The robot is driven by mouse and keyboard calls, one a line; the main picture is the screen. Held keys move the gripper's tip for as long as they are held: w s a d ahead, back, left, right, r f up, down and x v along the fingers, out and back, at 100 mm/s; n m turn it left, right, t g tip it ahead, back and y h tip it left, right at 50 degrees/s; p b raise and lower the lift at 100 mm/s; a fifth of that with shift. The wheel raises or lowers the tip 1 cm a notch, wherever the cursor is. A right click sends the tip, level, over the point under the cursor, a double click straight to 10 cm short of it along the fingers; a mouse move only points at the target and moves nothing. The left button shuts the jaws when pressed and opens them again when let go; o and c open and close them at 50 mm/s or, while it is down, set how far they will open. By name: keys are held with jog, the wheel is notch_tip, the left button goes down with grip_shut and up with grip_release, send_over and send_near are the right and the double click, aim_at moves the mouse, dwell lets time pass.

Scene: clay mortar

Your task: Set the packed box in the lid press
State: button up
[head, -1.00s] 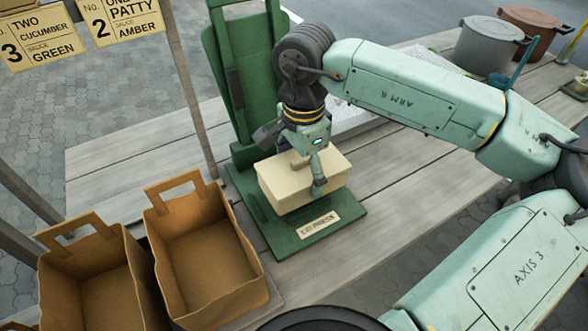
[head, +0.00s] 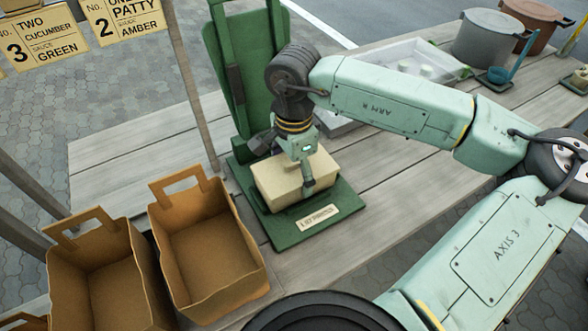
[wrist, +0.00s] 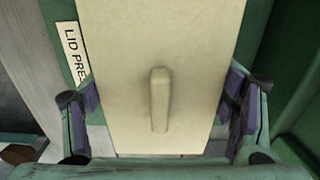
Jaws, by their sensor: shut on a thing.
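The packed box (head: 290,179) is cream-coloured with a flat lid. It is at the green lid press (head: 237,85), over its base plate, behind the label. I cannot tell whether its underside rests on the plate. My gripper (head: 307,160) points down over the box and is shut on it. In the wrist view the box (wrist: 160,40) lies between my two finger pads, with a raised bar on its lid. The press label (wrist: 74,54) shows at the left there. The far side of the box is partly hidden by my gripper.
Two open brown paper bags stand left of the press, the nearer-to-press one (head: 215,250) close to its base. A post (head: 192,90) rises behind the bags. A clear tray (head: 400,72) and a grey pot (head: 486,38) stand behind my arm. Bare planks lie left of the press.

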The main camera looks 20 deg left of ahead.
jog(key=o, duration=1.3)
jog(key=shift+f, duration=0.1)
notch_tip(320, 180, up, 12)
jog(key=shift+r+b, duration=0.2)
jog(key=shift+b, duration=0.45)
